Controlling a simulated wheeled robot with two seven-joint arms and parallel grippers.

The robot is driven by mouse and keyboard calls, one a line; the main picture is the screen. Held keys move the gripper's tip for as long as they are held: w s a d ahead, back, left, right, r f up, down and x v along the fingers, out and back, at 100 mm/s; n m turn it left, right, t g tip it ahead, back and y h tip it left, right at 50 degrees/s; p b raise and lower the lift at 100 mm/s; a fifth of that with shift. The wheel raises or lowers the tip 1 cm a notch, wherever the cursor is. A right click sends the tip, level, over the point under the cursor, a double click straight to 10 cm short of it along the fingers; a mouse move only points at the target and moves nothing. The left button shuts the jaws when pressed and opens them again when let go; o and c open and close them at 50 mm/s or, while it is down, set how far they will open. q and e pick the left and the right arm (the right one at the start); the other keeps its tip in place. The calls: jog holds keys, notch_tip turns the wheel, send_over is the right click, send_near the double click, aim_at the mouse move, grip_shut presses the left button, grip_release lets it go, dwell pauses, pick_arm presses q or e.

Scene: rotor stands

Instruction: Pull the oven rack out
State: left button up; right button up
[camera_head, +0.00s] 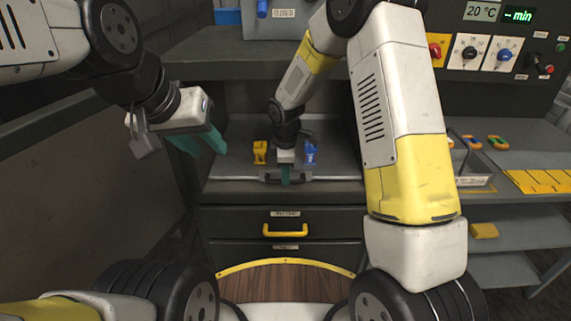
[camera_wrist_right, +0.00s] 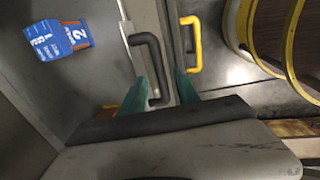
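The oven rack (camera_head: 335,168) is a grey tray-like slab in the bay under the upper shelf, with a black bar handle (camera_head: 268,178) on its front edge. My right gripper (camera_head: 286,176) is at this handle. In the right wrist view, the handle (camera_wrist_right: 148,43) lies between the two teal fingers of my right gripper (camera_wrist_right: 169,88), closer to the left finger. The fingers stand apart, with a gap on the right side; contact cannot be told. My left gripper (camera_head: 203,141) hangs in the air left of the rack, apart from it. Its finger opening is unclear.
Below is a drawer with a yellow handle (camera_head: 285,231). A side bench (camera_head: 525,158) and control panel are at right.

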jog(key=shift+w+f, duration=0.25)
jog(key=shift+f, duration=0.95)
grip_shut()
dwell(0.6)
